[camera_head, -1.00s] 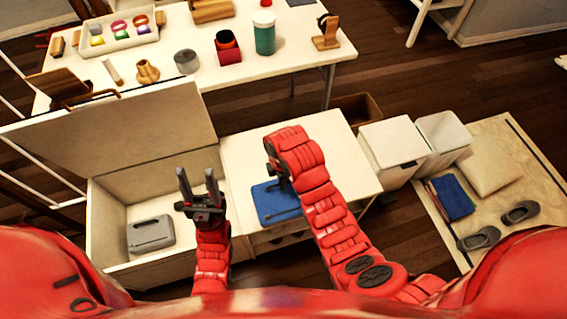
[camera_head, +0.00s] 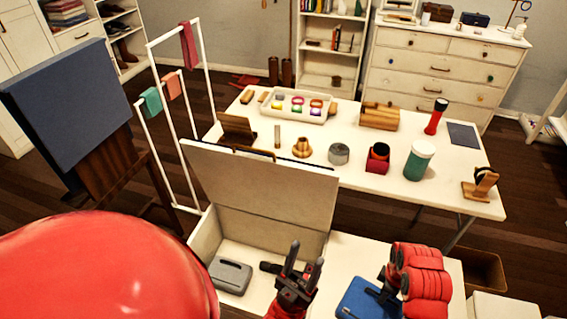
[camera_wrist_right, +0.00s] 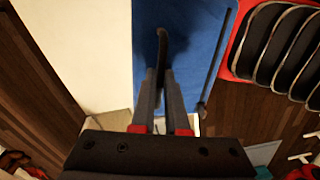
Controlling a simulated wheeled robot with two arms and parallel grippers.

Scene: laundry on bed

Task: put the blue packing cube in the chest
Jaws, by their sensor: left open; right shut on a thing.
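The blue packing cube (camera_head: 362,302) is at the bottom of the head view, at the white bench top right of the chest. I cannot tell whether it rests there or is slightly raised. My right gripper (camera_head: 383,293) is shut on its dark handle. In the right wrist view the blue fabric (camera_wrist_right: 190,35) lies beyond the right gripper's fingers (camera_wrist_right: 160,85). The white chest (camera_head: 208,236) has its lid (camera_head: 265,190) open. A grey case (camera_head: 231,276) lies inside it. My left gripper (camera_head: 302,267) is open and empty, in front of the chest's right part.
A white table (camera_head: 460,175) behind the chest holds a tray (camera_head: 270,110), a green jar (camera_head: 419,160) and a wooden stand (camera_head: 481,184). A drying rack (camera_head: 170,135) stands left. The bench top (camera_head: 350,258) between chest and cube looks clear.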

